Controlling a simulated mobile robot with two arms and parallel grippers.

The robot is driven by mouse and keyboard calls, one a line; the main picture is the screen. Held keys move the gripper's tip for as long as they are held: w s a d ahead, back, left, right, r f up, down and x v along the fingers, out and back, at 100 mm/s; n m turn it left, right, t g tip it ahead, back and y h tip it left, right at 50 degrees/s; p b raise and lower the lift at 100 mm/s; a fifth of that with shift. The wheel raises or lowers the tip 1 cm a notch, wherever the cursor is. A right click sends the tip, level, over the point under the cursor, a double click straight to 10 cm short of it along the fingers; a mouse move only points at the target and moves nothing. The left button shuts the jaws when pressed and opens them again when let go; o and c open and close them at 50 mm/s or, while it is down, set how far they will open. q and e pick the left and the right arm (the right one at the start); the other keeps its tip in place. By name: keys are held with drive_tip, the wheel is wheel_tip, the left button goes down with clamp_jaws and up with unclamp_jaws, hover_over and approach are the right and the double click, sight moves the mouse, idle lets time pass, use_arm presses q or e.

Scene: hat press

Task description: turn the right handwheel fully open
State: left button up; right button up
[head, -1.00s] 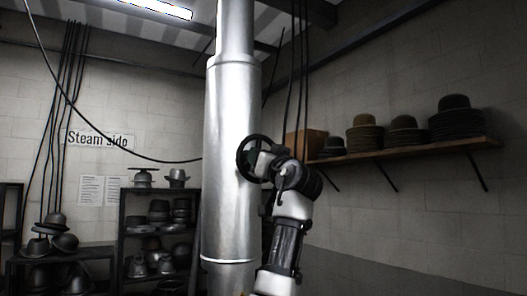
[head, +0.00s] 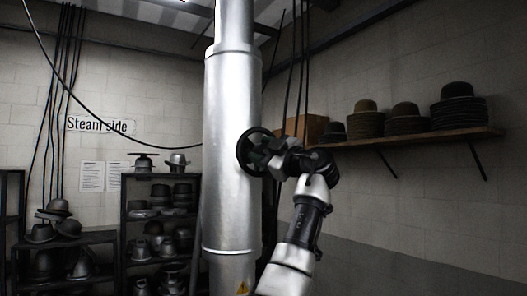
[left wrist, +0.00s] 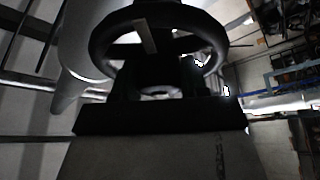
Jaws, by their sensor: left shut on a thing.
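A dark, round handwheel (head: 242,151) sits on the right side of the big silver vertical pipe (head: 230,100). It is the only handwheel I can make out. My left gripper (head: 264,158) is at the wheel, coming in from its right, and is shut on its rim. In the left wrist view the wheel's dark rim (left wrist: 160,13) and a spoke show just beyond my dark gripper (left wrist: 160,88). The exact contact is hidden in shadow there. My right gripper is not in view.
A wall shelf (head: 420,139) with stacked hats and a wooden box (head: 303,128) is at the right. A dark rack (head: 124,215) of hats and hat forms stands left of the pipe. Dark cables (head: 58,100) hang along the left wall.

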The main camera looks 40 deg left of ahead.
use_arm(q)
drive_tip(key=shift+r+n+g+h, duration=0.1)
drive_tip(key=shift+n+g+h, duration=0.25)
drive_tip(key=shift+n, duration=0.95)
drive_tip(key=shift+r+n+g+h, duration=0.1)
drive_tip(key=shift+n+g+h, duration=0.25)
drive_tip(key=shift+n, duration=0.95)
drive_tip(key=o, duration=0.6)
drive_tip(key=shift+w+a+f, duration=0.1)
drive_tip(key=shift+w+f, duration=0.05)
drive_tip(key=shift+d+f, duration=0.15)
drive_tip(key=shift+d, duration=0.05)
drive_tip(key=d+b, duration=0.1)
drive_tip(key=d, duration=0.2)
drive_tip(key=d+f, duration=0.1)
drive_tip(key=d, duration=0.2)
drive_tip(key=w+d+b, duration=0.1)
drive_tip(key=d, duration=0.3)
drive_tip(key=shift+d+f+b, duration=0.1)
drive_tip(key=shift+f+b, duration=0.05)
drive_tip(key=shift+b, duration=0.15)
